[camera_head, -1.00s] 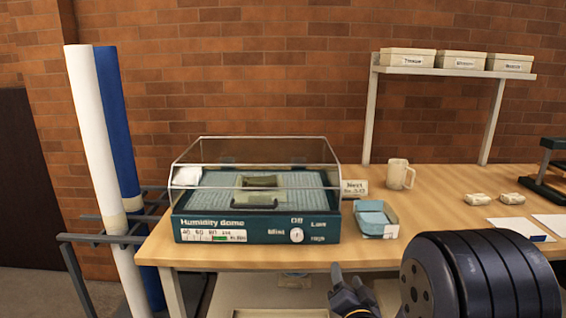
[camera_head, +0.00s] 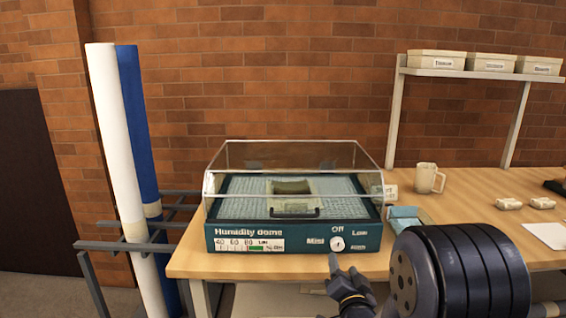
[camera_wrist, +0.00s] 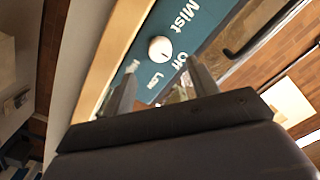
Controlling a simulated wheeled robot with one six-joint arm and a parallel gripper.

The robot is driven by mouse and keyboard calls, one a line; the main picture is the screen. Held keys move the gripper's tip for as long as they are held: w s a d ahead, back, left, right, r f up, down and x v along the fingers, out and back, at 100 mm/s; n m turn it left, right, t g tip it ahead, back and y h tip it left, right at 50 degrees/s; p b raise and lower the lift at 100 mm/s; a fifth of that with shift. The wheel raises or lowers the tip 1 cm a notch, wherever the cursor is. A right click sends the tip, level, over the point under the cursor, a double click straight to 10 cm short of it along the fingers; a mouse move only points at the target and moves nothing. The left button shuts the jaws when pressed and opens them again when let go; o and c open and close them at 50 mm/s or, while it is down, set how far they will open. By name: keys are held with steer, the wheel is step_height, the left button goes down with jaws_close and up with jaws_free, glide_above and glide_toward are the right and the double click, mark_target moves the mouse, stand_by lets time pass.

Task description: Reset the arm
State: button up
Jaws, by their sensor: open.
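My gripper (camera_head: 345,278) is at the lower middle of the head view, in front of the table's front edge and just below the dial of the humidity dome. In the wrist view my gripper (camera_wrist: 160,85) shows two fingers spread apart with nothing held between them. The humidity dome (camera_head: 222,240) is a teal box with a clear lid, which is down. A folded greenish item (camera_head: 291,187) lies inside on a blue-grey mesh. The white dial (camera_head: 337,243) on its front also shows in the wrist view (camera_wrist: 160,49), beyond the fingertips.
Right of the dome are a pale blue tray (camera_head: 405,222), partly hidden by my arm, and a mug (camera_head: 428,178). Several small wrapped bundles (camera_head: 509,204) lie farther right. Lidded boxes (camera_head: 436,59) stand on a shelf (camera_head: 440,73). White and blue rolls (camera_head: 113,150) lean at the left.

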mark_target(338, 247)
steer(key=shift+n, duration=0.3)
steer(key=w, duration=0.4)
steer(key=w+b, duration=0.1)
steer(key=w, duration=0.2)
steer(key=shift+f, duration=0.25)
steer(key=shift+r+n+b, duration=0.15)
steer(key=shift+n+b, duration=0.75)
steer(key=shift+s+r, duration=0.1)
steer(key=shift+r, duration=0.05)
